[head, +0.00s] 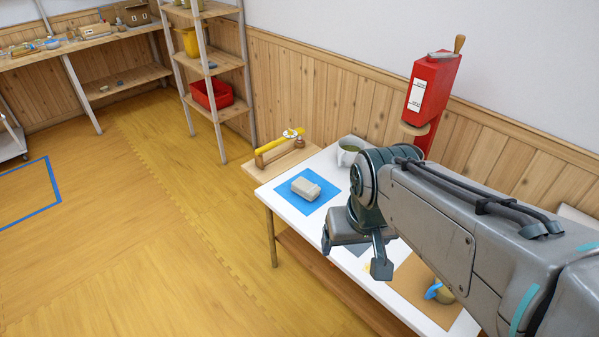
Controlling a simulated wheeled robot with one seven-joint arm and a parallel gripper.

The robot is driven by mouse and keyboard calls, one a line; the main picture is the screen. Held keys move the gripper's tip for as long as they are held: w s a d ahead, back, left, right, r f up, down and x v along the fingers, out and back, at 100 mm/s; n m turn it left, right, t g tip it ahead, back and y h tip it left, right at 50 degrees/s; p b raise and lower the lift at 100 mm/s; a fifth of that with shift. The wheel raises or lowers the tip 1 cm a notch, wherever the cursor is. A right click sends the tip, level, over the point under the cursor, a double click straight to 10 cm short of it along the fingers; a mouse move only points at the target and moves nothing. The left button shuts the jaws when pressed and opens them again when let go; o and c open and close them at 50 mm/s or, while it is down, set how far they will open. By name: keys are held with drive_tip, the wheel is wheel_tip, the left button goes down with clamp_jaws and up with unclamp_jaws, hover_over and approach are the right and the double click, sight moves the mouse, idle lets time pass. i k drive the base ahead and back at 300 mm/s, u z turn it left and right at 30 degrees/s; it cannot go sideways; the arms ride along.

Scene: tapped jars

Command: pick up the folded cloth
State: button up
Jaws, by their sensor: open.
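What looks like the folded cloth, a small beige-grey block (305,189), lies on a blue square mat (326,204) near the left end of the white table. My gripper (354,257) is open and appears empty, its fingers pointing down over the table. In the picture it is to the right of and nearer than the cloth, apart from it. My arm hides part of the table behind it.
A pale mug-like pot (349,150) stands at the table's back edge, near my wrist. A red box (432,88) is raised behind it. A wooden stand with a yellow bar (275,145) is beyond the table's left end. A brown mat (410,284) with a small jar is at right.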

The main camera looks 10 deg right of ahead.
sight(306, 189)
drive_tip(key=k, duration=0.15)
drive_tip(key=u, duration=1.25)
drive_tip(key=i, duration=3)
drive_tip(key=z, duration=3.65)
drive_tip(key=i, duration=0.45)
drive_tip(key=z, duration=0.05)
